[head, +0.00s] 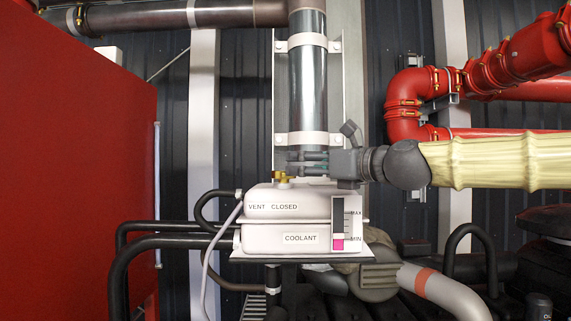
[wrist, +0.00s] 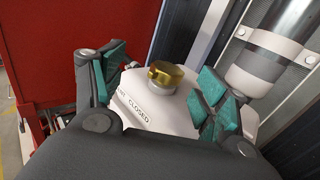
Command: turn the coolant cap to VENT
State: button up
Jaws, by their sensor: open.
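The white coolant tank (head: 262,238) stands on a dark shelf, with VENT and CLOSED printed on its upper front and a level gauge (head: 345,223) at its right. The brass coolant cap (head: 282,177) sits on top, near the CLOSED print. My gripper (head: 292,162) is just above the cap, reaching in from the right. In the wrist view its green-padded fingers (wrist: 160,80) are spread on either side of the cap, apart from it.
A vertical metal pipe (head: 307,90) with white clamps stands behind my gripper. A red cabinet (head: 75,190) fills the left side. Red pipes (head: 405,105) run at upper right, and black hoses (head: 165,242) lie left of the tank.

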aim_at(284, 172)
jog(key=w+a, duration=0.1)
jog(key=w, duration=0.1)
jog(key=w+a+f+p, duration=0.1)
jog(key=w, duration=0.2)
jog(key=w+a+f, duration=0.1)
jog(key=w, duration=0.2)
jog(key=shift+w+a+f+p, duration=0.1)
jog(key=shift+a+f+p, duration=0.05)
jog(key=shift+p, duration=0.2)
jog(key=shift+a+r, duration=0.2)
jog(key=shift+a, duration=0.1)
jog(key=shift+s+a+r+p, duration=0.45)
jog(key=shift+s+a+p, duration=0.05)
jog(key=shift+s, duration=0.15)
jog(key=shift+w+a+f, duration=0.15)
jog(key=shift+w+f, duration=0.05)
jog(key=shift+w, duration=0.2)
jog(key=shift+w+a+f, duration=0.15)
jog(key=shift+w+f, duration=0.05)
jog(key=shift+w, duration=0.2)
jog(key=shift+w+d+f, duration=0.1)
jog(key=shift+w+f, duration=0.05)
jog(key=shift+w, duration=0.2)
jog(key=shift+s+r, duration=0.2)
jog(key=shift+s, duration=0.2)
jog(key=shift+w, duration=0.15)
jog(key=c, duration=1)
